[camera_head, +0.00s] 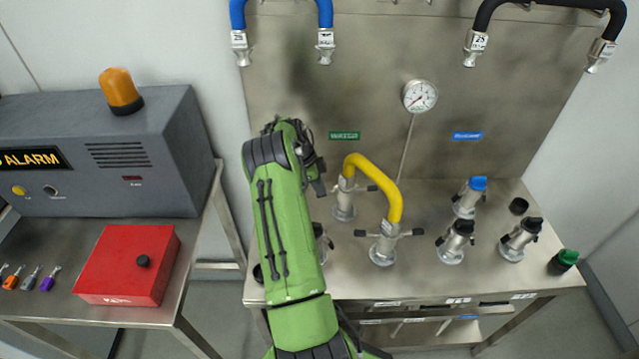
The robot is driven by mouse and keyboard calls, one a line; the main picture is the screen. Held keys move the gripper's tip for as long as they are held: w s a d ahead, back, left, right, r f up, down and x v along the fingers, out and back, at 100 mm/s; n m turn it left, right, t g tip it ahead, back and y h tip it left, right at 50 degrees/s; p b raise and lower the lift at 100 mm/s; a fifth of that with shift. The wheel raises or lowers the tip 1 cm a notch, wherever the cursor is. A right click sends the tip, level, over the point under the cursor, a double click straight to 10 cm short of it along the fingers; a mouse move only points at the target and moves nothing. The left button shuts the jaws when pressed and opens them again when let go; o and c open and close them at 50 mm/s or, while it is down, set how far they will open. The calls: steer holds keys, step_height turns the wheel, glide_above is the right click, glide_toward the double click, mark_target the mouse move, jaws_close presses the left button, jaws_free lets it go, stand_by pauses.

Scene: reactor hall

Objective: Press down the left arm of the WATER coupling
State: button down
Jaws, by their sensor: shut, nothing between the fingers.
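Several metal couplings with side arms stand on the steel bench. A yellow hose (372,172) joins a rear coupling (344,205) and a front coupling (383,246), both with dark arms standing out sideways. Another coupling (321,243) is partly hidden behind my green arm. To the right stand a blue-capped coupling (466,203) and two dark-topped ones (451,248) (513,246).
A grey alarm box (100,160) with an orange lamp and a red box (128,265) stand on the left table. Blue (282,2) and black (545,3) hoses hang on the back panel by a gauge (420,96). A green cap (563,262) lies at the right bench edge.

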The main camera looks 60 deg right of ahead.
steer(key=shift+f, duration=0.6)
steer(key=b+x, duration=0.2)
steer(key=shift+f+b, duration=0.15)
steer(key=shift+b, duration=0.25)
steer(key=shift+w+r, duration=0.15)
steer(key=shift+r, duration=0.15)
steer(key=shift+w+a+r+p, duration=0.3)
steer(key=shift+w+r, duration=0.15)
step_height(320, 180, up, 6)
steer(key=p, duration=0.3)
steer(key=shift+r, duration=0.1)
